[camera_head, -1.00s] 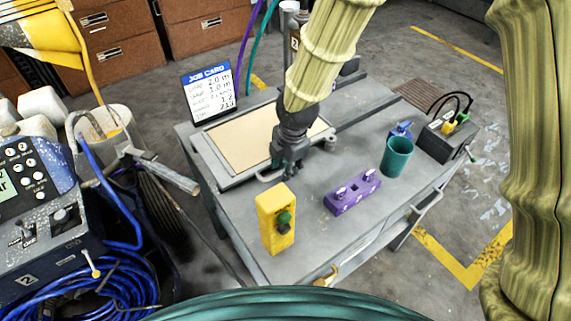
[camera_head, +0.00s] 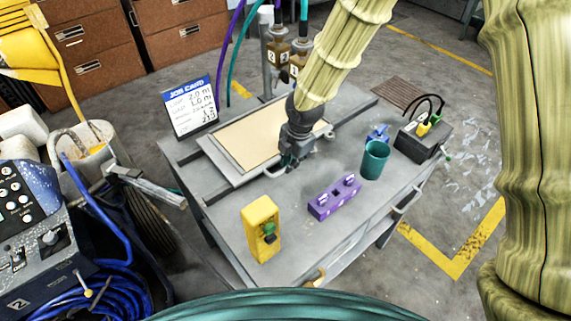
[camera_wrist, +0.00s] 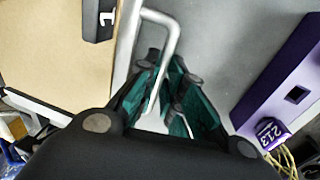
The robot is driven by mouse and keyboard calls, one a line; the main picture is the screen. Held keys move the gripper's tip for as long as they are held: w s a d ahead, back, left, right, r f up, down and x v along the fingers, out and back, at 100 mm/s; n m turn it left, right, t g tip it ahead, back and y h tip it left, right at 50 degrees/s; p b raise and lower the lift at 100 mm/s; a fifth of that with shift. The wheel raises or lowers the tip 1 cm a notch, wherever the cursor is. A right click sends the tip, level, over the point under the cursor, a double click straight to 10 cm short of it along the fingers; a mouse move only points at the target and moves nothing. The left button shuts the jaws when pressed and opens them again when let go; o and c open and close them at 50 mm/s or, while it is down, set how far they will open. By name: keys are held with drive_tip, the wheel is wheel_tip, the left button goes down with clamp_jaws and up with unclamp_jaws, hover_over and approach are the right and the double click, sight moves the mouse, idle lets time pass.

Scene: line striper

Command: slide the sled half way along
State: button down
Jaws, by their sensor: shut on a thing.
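The sled (camera_head: 240,180) is a grey flat tray bearing a tan board (camera_head: 255,142), lying on the grey table. Its pale handle (camera_head: 274,173) sticks out at the front edge. My gripper (camera_head: 290,163) is at this handle, pointing down. In the wrist view the bent metal handle (camera_wrist: 168,40) runs between the teal fingers of my gripper (camera_wrist: 168,78), which is shut on it. The sled's edge and tan board (camera_wrist: 60,50) show at left there. My arm and gripper hide part of the sled's right side.
A purple block with switches (camera_head: 335,197), a yellow box with a green knob (camera_head: 262,230) and a teal cup (camera_head: 375,160) stand in front and right. A job card (camera_head: 190,105) stands at the back left. Bare table lies between the sled and the yellow box.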

drive_tip(key=w+d+p, duration=0.1)
drive_tip(key=d, duration=0.1)
drive_tip(key=w+d+p, duration=0.1)
drive_tip(key=w+d, duration=0.3)
drive_tip(key=shift+d+p, duration=0.2)
drive_tip(key=shift+p, duration=0.2)
drive_tip(key=c, duration=1.5)
unclamp_jaws()
drive_tip(key=r, duration=0.4)
drive_tip(key=s+d+r, duration=0.1)
drive_tip(key=r, duration=0.6)
drive_tip(key=shift+s+d+r, duration=0.2)
drive_tip(key=shift+s+r, duration=0.1)
drive_tip(key=shift+r, duration=0.05)
drive_tip(key=shift+r, duration=0.1)
